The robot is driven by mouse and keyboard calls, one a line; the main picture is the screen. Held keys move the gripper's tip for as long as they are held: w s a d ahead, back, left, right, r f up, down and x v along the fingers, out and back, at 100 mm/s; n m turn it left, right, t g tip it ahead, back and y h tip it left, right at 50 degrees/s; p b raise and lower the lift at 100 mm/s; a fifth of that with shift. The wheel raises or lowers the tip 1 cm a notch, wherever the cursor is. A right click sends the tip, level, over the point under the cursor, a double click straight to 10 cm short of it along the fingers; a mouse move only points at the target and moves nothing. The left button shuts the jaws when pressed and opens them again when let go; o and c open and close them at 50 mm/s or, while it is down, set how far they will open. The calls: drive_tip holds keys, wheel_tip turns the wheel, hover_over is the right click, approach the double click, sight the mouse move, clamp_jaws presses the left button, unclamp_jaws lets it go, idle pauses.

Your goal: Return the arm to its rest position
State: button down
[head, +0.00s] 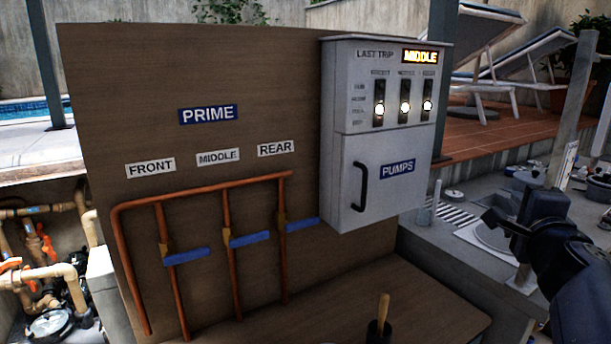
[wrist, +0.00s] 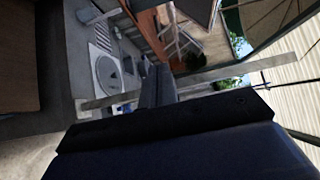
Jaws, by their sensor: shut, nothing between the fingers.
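My gripper (head: 494,216) is at the right of the head view, dark and at the end of my dark arm. It is shut and empty, in open space to the right of the grey pump cabinet (head: 346,178), apart from it. In the wrist view my gripper's dark fingers (wrist: 156,84) lie together in the middle, with nothing between them. The rest of my arm runs out of the head view at the lower right.
A brown panel (head: 90,130) carries copper pipes with blue-handled valves (head: 186,256). The cabinet has a black door handle (head: 359,187) and a lit "MIDDLE" display (head: 420,57). A wooden-handled tool (head: 383,312) stands on the ledge. A post (head: 571,120) rises behind my gripper.

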drive_tip(key=w+d+p, duration=0.1)
drive_tip(key=d+p, duration=0.2)
drive_tip(key=d, duration=0.4)
drive_tip(key=shift+w+d, duration=0.15)
drive_tip(key=shift+w, duration=0.25)
